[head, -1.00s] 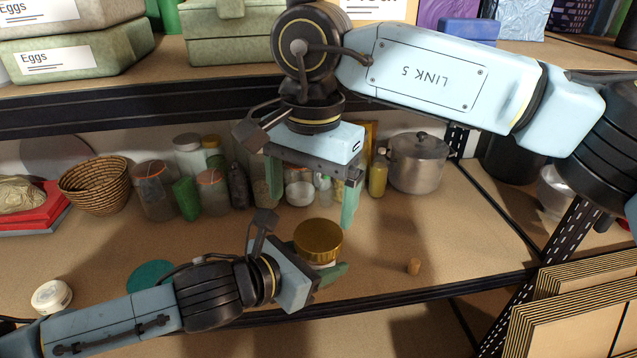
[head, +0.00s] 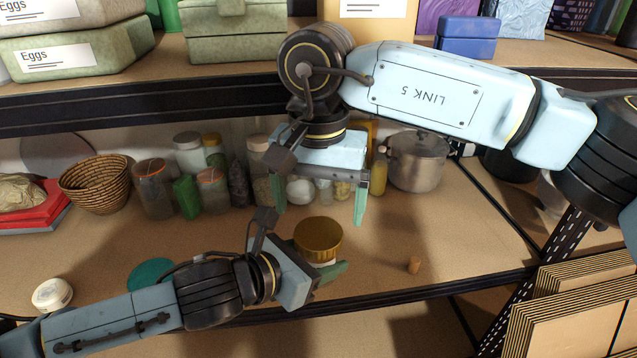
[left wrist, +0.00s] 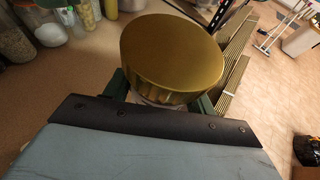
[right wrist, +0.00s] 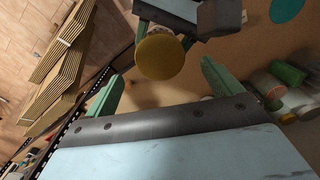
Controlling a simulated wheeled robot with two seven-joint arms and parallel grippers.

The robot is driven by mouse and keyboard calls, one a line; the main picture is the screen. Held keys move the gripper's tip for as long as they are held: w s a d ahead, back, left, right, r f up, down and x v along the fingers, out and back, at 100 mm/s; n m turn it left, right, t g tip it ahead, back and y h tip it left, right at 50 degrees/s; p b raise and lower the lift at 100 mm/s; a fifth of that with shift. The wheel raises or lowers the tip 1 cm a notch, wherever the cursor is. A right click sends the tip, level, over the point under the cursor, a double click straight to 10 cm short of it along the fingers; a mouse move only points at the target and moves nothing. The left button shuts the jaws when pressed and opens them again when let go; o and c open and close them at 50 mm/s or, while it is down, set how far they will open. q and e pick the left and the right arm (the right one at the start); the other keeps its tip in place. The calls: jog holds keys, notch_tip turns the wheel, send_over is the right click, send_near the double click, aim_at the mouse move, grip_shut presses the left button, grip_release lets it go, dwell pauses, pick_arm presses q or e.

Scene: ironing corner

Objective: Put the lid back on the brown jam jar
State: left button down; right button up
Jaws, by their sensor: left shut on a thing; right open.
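The jam jar (left wrist: 148,101) is mostly hidden under a wide gold lid (head: 318,238); only a pale strip shows below it, so its brown colour cannot be checked. The lid sits on top of the jar and looks about level; whether it is fully seated I cannot tell. My left gripper (head: 325,268) is shut around the jar below the lid, at the shelf's front part. My right gripper (head: 319,208) is open and empty, behind and above the lid, apart from it. The lid also shows between its fingers' far side in the right wrist view (right wrist: 160,56).
A cork (head: 414,265) lies to the right on the shelf. A white round tub (head: 52,295) and a green disc (head: 151,273) are at the left. Several jars, a basket (head: 95,185) and a steel pot (head: 417,162) stand behind. The upper shelf edge (head: 150,104) runs close to my right arm.

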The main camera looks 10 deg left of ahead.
aim_at(319, 232)
notch_tip(319, 232, down, 5)
jog(key=shift+r, duration=0.1)
dwell(0.3)
jog(key=c, duration=1.1)
jog(key=shift+m, duration=0.9)
jog(key=o, duration=1.2)
jog(key=shift+c, duration=0.2)
notch_tip(319, 232, up, 12)
